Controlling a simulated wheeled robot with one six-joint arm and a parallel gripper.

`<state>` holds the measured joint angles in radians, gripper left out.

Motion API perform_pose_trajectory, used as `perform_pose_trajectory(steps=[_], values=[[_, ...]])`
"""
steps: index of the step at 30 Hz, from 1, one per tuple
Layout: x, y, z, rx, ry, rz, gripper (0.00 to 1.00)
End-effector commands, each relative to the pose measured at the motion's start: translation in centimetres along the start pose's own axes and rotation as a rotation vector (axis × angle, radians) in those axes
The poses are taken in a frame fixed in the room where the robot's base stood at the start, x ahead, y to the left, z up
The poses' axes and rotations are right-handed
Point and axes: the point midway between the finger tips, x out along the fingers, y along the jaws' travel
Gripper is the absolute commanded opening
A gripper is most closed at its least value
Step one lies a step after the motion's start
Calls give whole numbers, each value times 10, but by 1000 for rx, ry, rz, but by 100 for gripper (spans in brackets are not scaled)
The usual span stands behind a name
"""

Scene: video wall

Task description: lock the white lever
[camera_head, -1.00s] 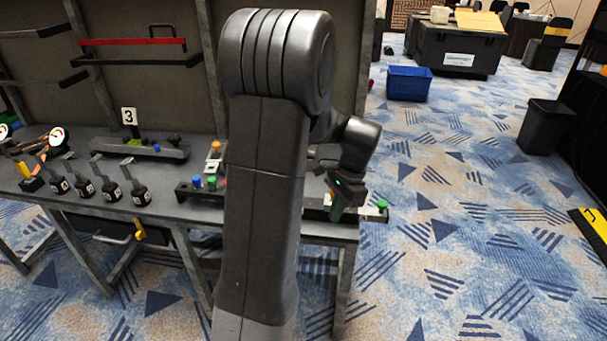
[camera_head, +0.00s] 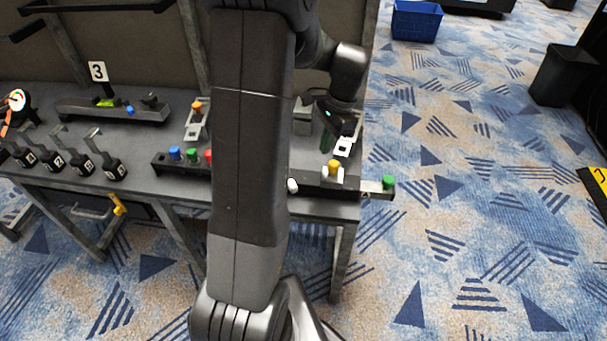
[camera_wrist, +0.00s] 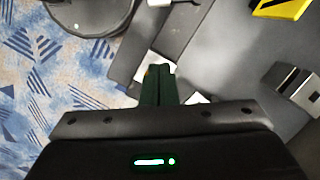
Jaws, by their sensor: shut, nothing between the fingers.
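A small white knob (camera_head: 292,185), possibly the white lever's end, shows at the bench's front edge, just right of my arm link. My arm hides what lies left of it, and I cannot tell the lever's position. My gripper (camera_head: 326,148) is shut and empty, its green fingers pointing down above the right end of the bench. They are right of and behind the knob. In the wrist view the dark green fingers (camera_wrist: 159,72) are together above a grey strip, with a white patch beside the tips. I cannot tell whether they touch anything.
A yellow knob (camera_head: 333,167) and a green knob (camera_head: 388,182) stand close by; the green one juts past the bench (camera_head: 270,205). Blue (camera_head: 175,153), green and red knobs stand left of my arm. Numbered levers (camera_head: 82,163) stand farther left. Open carpet lies to the right.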

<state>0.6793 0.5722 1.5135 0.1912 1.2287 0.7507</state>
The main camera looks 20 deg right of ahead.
Motion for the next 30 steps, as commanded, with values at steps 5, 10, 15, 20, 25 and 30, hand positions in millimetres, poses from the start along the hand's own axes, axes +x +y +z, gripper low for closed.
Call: perform_pose_trajectory(steps=[5,10,15,20,25,30], values=[[10,0,0,0,-2,2,0],[39,1,1,1,-5,4,0],[77,1,1,0,-4,5,0],[102,0,6,-2,-2,2,0],[106,0,29,-3,0,1,0],[110,0,38,0,0,1,0]])
